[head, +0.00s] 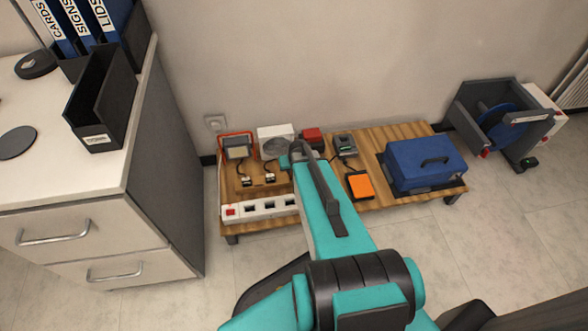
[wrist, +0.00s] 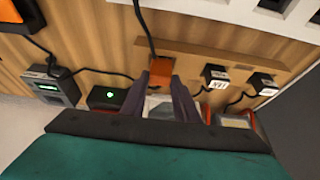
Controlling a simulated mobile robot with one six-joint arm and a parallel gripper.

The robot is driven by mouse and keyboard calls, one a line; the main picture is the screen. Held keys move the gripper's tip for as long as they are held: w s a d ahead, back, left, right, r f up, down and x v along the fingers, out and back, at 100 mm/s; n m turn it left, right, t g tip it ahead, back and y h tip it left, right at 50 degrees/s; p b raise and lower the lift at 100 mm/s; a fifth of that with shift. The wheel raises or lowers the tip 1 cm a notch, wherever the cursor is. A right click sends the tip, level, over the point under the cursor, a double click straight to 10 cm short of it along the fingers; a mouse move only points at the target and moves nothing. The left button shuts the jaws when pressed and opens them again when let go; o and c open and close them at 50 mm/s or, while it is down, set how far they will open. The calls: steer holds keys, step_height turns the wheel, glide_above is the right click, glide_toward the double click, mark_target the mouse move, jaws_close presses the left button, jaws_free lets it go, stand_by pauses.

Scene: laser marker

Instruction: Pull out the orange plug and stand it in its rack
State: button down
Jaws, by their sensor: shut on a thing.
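The orange plug (wrist: 162,71) is between the fingertips of my gripper (wrist: 163,84) in the wrist view, with a dark cable running up from it. The plug is over or at the left end of the light wooden rack (wrist: 190,58); I cannot tell whether it touches the rack. Two black plugs with white labels (wrist: 215,77) (wrist: 264,85) stand in the rack to the right. In the head view my gripper (head: 290,162) is low over the bench and hides the orange plug. The white power strip (head: 258,208) lies along the bench's front edge.
A drawer cabinet (head: 85,235) stands left. A cable reel (head: 497,120) stands right.

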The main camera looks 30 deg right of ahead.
steer(key=shift+f, duration=0.5)
stand_by(0.3)
steer(key=c, duration=1.3)
jaws_free()
steer(key=p+v, duration=1)
steer(key=v, duration=0.3)
steer(key=shift+r, duration=0.35)
steer(key=shift+s, duration=0.15)
steer(key=shift+r, duration=0.15)
